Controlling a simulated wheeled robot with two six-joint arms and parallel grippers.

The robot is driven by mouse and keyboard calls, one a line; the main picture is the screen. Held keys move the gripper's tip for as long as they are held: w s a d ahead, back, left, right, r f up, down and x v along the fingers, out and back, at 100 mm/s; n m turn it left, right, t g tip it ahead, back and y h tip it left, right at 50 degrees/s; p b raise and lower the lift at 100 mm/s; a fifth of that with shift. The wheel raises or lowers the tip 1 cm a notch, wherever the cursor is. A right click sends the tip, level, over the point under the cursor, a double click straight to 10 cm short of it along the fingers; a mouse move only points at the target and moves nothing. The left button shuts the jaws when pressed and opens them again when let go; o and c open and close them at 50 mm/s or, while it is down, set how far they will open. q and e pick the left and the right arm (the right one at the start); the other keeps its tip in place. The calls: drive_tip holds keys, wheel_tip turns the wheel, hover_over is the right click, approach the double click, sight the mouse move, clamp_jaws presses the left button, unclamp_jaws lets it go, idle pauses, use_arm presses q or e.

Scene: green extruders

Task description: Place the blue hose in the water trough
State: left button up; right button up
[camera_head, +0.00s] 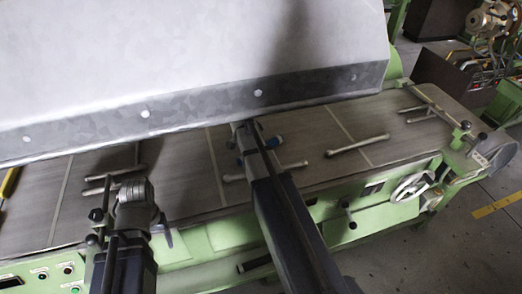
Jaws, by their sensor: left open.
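The long green machine's top is a row of grey lid panels (180,165) with silver bar handles. I cannot tell for certain whether this is the water trough. A small blue piece (274,142) shows beside the end of the middle arm; I cannot tell whether it belongs to the hose. My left gripper (136,192), at the end of the lower-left arm, is open over the front edge of the machine. My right gripper (243,128) is at the far end of the middle arm, by the big grey sheet's lower edge. Its fingers are not clear.
A large grey metal sheet (190,60) with bolts covers the upper left and hides what lies behind. A handwheel (411,187) and a lever with a black knob (348,206) stick out at the front. Clear floor (440,255) shows at lower right.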

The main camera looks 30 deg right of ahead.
clamp_jaws()
drive_tip(key=shift+r, duration=0.1)
idle(0.4)
wheel_tip(320, 180, up, 10)
drive_tip(key=p, duration=1)
